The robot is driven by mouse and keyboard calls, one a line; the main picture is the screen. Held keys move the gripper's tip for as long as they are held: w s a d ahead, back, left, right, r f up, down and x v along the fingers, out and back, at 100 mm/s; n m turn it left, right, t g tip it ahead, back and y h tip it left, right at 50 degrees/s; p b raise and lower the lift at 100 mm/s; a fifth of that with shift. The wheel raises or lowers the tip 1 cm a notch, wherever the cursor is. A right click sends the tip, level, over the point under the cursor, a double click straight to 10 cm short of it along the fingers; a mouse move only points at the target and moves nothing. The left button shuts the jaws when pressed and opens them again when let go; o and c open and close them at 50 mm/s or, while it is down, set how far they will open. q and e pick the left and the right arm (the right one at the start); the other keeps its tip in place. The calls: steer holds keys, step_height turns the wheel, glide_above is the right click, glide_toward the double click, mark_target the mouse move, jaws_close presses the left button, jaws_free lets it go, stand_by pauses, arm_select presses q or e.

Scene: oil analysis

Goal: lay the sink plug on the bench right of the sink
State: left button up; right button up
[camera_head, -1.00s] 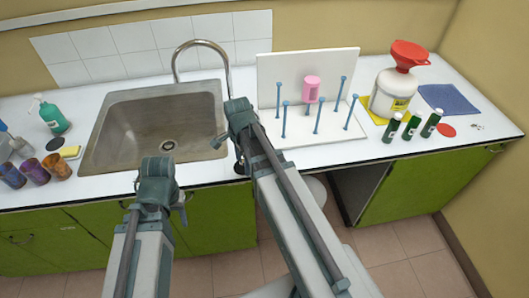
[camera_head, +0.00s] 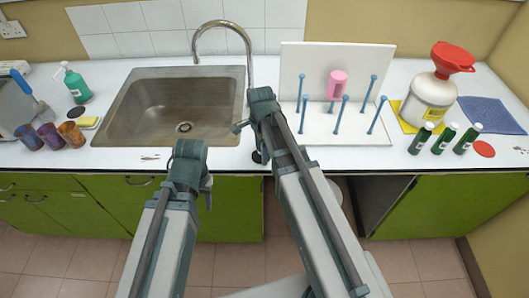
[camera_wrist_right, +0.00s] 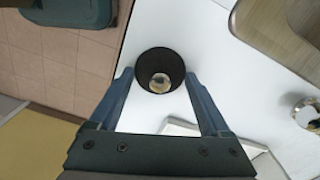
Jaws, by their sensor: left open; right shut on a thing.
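The sink plug (camera_wrist_right: 160,60) is a black round piece between the two fingers of my right gripper (camera_wrist_right: 158,82) in the right wrist view. My right gripper is shut on it, over the white bench (camera_wrist_right: 235,70) near its front edge. In the head view the dark plug (camera_head: 258,157) shows below my right gripper, right of the steel sink (camera_head: 130,118); I cannot tell whether it touches the bench. My left gripper (camera_head: 207,192) is open and empty, in front of the bench and below the sink's front edge; its fingers are partly hidden by my arm.
A white peg rack (camera_head: 318,128) with blue pegs and a pink cup (camera_head: 336,85) stands right of the plug. The tap (camera_head: 247,62) rises behind the sink. A narrow bare strip lies between sink and rack.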

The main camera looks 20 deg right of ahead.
steer(key=shift+a, duration=0.15)
steer(key=shift+f, duration=0.1)
steer(key=o, duration=1.2)
step_height(320, 180, up, 12)
steer(key=p, duration=1.2)
steer(key=shift+r, duration=0.25)
